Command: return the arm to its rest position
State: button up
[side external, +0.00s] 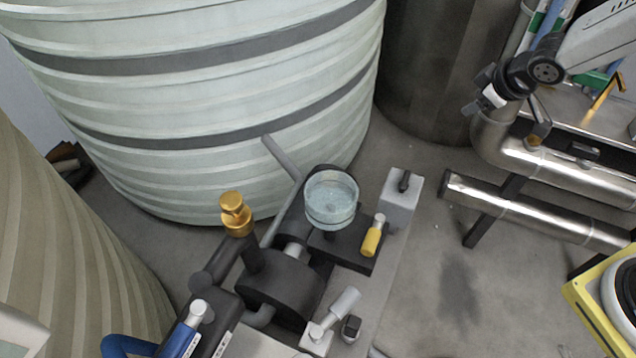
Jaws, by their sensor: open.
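My gripper (483,102) is at the upper right, at the end of my grey and black arm. It is small and dark here, and its fingers are hard to make out. It is open, and I see nothing held in it. It is in the air in front of the shiny metal pipes, well away from the glass still. The still's round clear glass vessel (332,203) stands upright on a dark mount (345,248) near the centre. A gold knob (235,212) tops a dark post left of it.
A yellow-handled valve (371,240) and a grey box (401,198) stand right of the glass. A blue handle (180,340) is lower left. Large ribbed tanks (210,100) fill the back and left. Metal pipes (560,170) lie below my arm. Floor (455,280) between is clear.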

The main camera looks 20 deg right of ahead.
jog(key=s+f+m+g, duration=0.1)
jog(key=s+m+g, duration=0.2)
jog(key=s, duration=1)
jog(key=m, duration=0.2)
jog(key=shift+a+m+g, duration=0.2)
jog(key=shift+m+g, duration=0.2)
